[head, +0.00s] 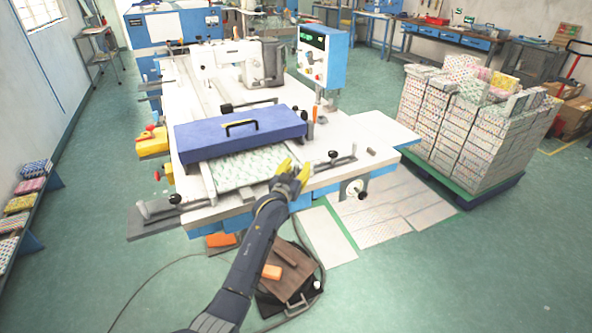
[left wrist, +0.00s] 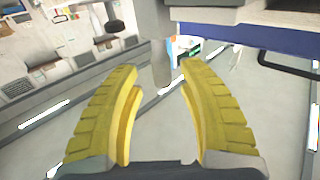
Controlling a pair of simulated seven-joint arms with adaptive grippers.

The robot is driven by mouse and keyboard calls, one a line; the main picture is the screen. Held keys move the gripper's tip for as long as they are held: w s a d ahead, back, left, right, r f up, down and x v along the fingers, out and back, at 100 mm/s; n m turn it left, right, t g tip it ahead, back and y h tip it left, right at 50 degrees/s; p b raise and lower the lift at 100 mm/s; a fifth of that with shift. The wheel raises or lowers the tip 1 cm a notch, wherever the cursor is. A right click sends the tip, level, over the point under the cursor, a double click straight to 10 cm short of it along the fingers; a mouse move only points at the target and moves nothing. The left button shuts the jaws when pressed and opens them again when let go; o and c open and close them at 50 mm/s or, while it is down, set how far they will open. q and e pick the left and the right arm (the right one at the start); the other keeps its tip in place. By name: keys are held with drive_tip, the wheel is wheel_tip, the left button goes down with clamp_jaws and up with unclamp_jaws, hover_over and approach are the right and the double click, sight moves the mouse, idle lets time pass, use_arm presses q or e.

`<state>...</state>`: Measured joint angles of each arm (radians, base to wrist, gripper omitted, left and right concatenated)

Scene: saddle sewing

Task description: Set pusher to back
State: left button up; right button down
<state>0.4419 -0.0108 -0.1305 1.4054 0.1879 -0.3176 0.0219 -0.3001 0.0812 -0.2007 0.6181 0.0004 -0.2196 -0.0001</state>
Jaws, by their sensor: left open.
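A white sewing machine table (head: 350,130) carries a blue cover (head: 240,130) with a black handle. The cover's blue edge and handle also show in the left wrist view (left wrist: 290,62). I cannot tell for sure which part is the pusher. A metal lever with a black knob (head: 333,160) sits at the table's front right, and a similar lever (head: 160,207) at the front left. My left gripper (head: 291,170) has yellow fingers, open, at the front edge beside the right lever. In the left wrist view, a grey rounded post (left wrist: 162,68) shows beyond the fingertips, between them; contact is unclear. My right gripper is out of view.
A patterned sheet (head: 245,170) lies below the cover. A control box (head: 322,55) stands behind. Stacked paper blocks (head: 470,120) on a pallet stand at right. A brown wooden pedal or board (head: 290,275) is on the floor below my arm. Open floor lies at front right.

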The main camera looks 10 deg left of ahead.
use_arm(q)
drive_tip(key=s+a, duration=0.2)
drive_tip(key=s, duration=1)
idle(0.3)
drive_tip(key=s+a+f+g+y, duration=0.1)
drive_tip(key=s+f+g, duration=0.3)
drive_tip(key=f, duration=1.2)
drive_tip(key=s+f+g, duration=0.2)
drive_tip(key=s+f, duration=0.4)
drive_tip(key=f, duration=1.1)
drive_tip(key=s+a+f+g, duration=0.1)
drive_tip(key=s+f+g, duration=0.1)
drive_tip(key=s+f, duration=0.9)
drive_tip(key=s+a+f+m+g+y, duration=0.1)
drive_tip(key=s+a+f+g, duration=0.1)
drive_tip(key=s+f, duration=0.7)
drive_tip(key=s+a+f+g, duration=0.1)
drive_tip(key=s+f+g, duration=0.2)
drive_tip(key=s+f, duration=0.65)
drive_tip(key=s+a+f+g, duration=0.1)
drive_tip(key=s+a+f, duration=0.1)
drive_tip(key=s, duration=1.1)
drive_tip(key=s+a+f+m+g, duration=0.1)
drive_tip(key=s+f+g, duration=0.1)
drive_tip(key=s, duration=1.1)
drive_tip(key=shift+s+a+f+y, duration=0.25)
drive_tip(key=shift+a+y, duration=0.1)
drive_tip(key=shift+y, duration=0.05)
